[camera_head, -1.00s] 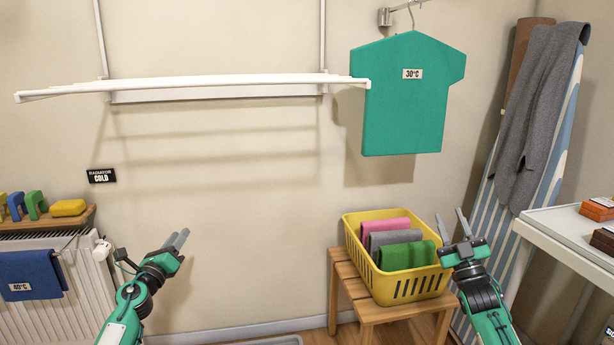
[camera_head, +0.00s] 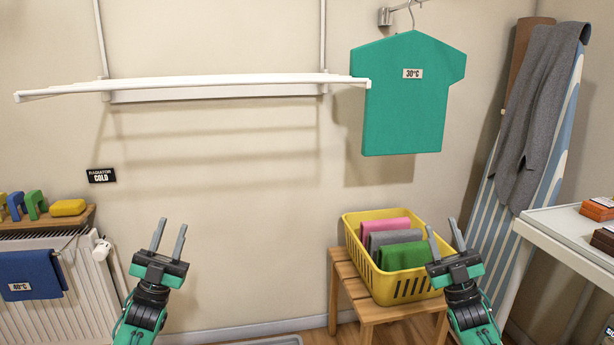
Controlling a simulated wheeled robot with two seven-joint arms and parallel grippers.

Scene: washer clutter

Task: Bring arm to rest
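My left gripper (camera_head: 168,238) is open and empty, pointing up in front of the bare wall, right of the radiator. My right gripper (camera_head: 443,238) is open and empty, fingers pointing up. It overlaps the right edge of the yellow basket (camera_head: 402,290) in the picture, and I see nothing between its fingers. The basket stands on a wooden stool (camera_head: 369,310) and holds a pink, a grey and a green folded cloth.
A white drying rack (camera_head: 220,86) juts from the wall, and a green shirt (camera_head: 412,105) hangs beside it. A radiator (camera_head: 80,300) with a blue cloth (camera_head: 30,275) is at left. An ironing board (camera_head: 553,150) and a white table (camera_head: 570,240) are at right.

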